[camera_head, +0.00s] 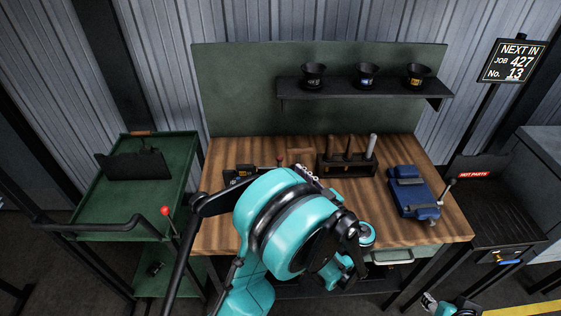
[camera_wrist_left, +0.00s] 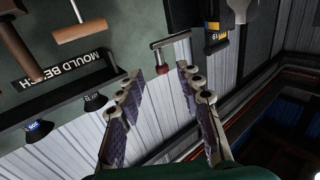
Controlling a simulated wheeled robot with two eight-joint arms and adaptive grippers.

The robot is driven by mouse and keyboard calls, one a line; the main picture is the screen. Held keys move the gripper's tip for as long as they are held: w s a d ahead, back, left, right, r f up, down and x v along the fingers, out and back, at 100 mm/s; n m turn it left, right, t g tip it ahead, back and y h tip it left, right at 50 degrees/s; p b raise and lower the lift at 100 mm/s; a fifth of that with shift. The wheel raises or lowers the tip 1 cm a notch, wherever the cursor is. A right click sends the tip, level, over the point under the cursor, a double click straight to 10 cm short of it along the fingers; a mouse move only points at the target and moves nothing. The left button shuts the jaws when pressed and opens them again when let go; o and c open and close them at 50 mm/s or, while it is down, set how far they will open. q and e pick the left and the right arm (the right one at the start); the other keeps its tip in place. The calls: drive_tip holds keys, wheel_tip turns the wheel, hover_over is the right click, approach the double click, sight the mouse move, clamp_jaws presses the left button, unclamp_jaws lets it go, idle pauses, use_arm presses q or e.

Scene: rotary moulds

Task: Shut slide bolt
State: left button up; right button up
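In the left wrist view, a grey metal bar with a short stem and a dark red knob (camera_wrist_left: 163,74) lies just beyond my left fingertips. It looks like the slide bolt's handle; whether the bolt is drawn or shut I cannot tell. A small red knob (camera_head: 279,160) shows in the head view behind my left arm. My left gripper (camera_wrist_left: 158,80) is open and empty, its fingers spread on either side of the knob in the picture. In the head view my left arm hides most of it. A piece of my right arm's end (camera_head: 431,300) shows at the bottom edge, unclear.
The wooden bench (camera_head: 225,225) bears a dark block with a yellow label (camera_head: 238,175), a tool rack (camera_head: 345,165) and a blue vise (camera_head: 413,195). A shelf (camera_head: 350,90) holds three black cups. A green cart (camera_head: 130,205) stands left and a hot-parts bin (camera_head: 500,215) right.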

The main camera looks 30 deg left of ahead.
sight(279, 161)
use_arm(q)
drive_tip(key=b+x, duration=0.1)
drive_tip(key=x, duration=0.6)
drive_tip(key=shift+w+a, duration=0.1)
drive_tip(key=shift+a, duration=0.15)
clamp_jaws()
